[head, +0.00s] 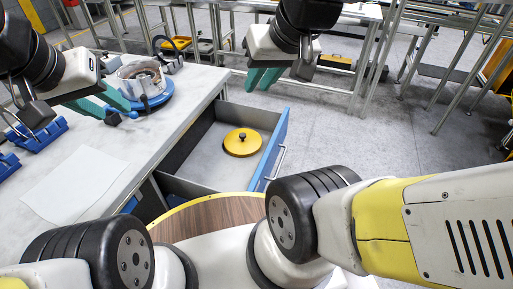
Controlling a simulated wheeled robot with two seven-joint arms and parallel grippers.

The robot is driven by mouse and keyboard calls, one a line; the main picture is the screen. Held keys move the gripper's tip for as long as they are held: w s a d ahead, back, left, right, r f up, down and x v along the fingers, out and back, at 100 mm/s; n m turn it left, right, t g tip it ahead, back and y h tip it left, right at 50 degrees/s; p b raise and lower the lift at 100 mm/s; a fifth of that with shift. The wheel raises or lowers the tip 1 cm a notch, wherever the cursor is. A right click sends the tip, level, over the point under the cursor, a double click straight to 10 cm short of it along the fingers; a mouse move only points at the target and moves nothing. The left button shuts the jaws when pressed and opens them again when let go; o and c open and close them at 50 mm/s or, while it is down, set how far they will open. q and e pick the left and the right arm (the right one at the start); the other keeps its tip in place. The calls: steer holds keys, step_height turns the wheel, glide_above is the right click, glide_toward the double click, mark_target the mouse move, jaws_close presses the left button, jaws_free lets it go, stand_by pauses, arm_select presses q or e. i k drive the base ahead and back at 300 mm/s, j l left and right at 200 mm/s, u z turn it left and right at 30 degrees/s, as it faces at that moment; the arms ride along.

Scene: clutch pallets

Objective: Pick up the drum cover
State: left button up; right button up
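My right gripper (260,86) has green fingers that look parted and empty. It hangs above and beyond the drawer in the picture, apart from the cover. My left gripper (116,108) also has green fingers that look parted. It is over the table beside a metal drum part (140,80) on a blue round base (157,100); contact cannot be told.
The grey worktable (170,135) fills the left, with a white sheet (72,182) and blue holders (38,135) on it. The drawer's blue front (272,150) stands out to the right of the table. Metal-framed benches stand at the back; the floor to the right is clear.

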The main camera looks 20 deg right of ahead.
mark_target(242, 142)
steer(key=k+l+u, duration=0.15)
steer(key=l, duration=0.25)
steer(key=l+u, duration=0.15)
steer(key=l, duration=0.2)
steer(key=l+u, duration=0.25)
steer(key=l, duration=0.3)
steer(key=l+u, duration=0.25)
steer(key=l, duration=0.35)
steer(key=i+l+u, duration=0.25)
steer(key=i+l, duration=0.05)
